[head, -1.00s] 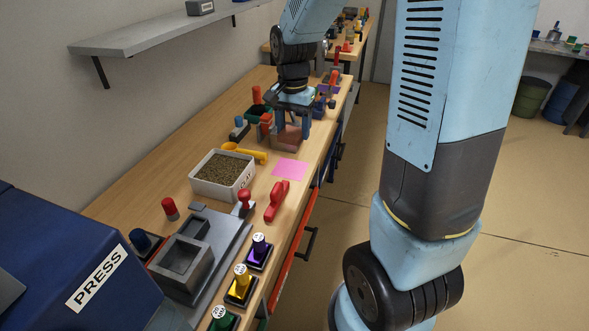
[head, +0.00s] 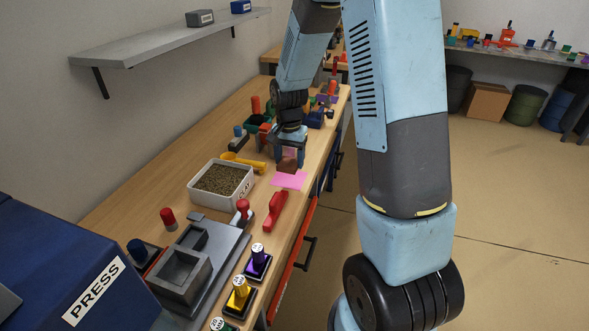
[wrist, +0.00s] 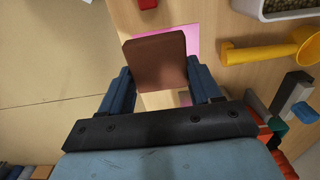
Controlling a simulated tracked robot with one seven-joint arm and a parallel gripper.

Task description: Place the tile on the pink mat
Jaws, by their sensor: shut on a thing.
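A brown square tile (wrist: 155,60) is held between the fingers of my gripper (wrist: 160,76), and the gripper is shut on it. In the head view my gripper (head: 288,160) points down with the tile (head: 287,166) at the back edge of the pink mat (head: 289,181). The pink mat lies flat on the workbench near its front edge. In the wrist view the tile covers part of the pink mat (wrist: 194,36). I cannot tell whether the tile touches it.
A white bin of granules (head: 222,185) and a yellow scoop (head: 246,161) are left of the mat. A red-handled tool (head: 276,210) lies nearer on the bench (head: 150,190). Stamps, a grey mould (head: 180,274) and a blue press (head: 70,270) fill the near end.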

